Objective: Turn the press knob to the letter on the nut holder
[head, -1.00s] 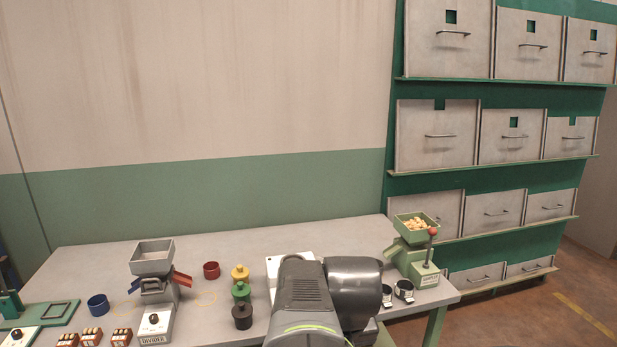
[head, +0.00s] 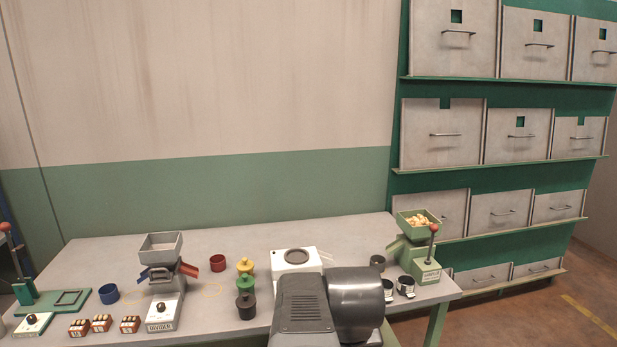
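The press (head: 45,300) is a green stand with a red-balled lever at the far left of the table. A white box with a dark round press knob (head: 33,319) sits at its front edge; its letters and pointer are too small to read. Several small red-brown holders (head: 101,323) with pale tops stand right of the knob. Marks show on their fronts, but I cannot read a letter or tell which is the nut holder. My gripper is out of view; only my dark arm links show at the bottom middle, well right of the press.
A white box (head: 296,258) is behind my arm. A green hopper (head: 417,250) holds nuts at right.

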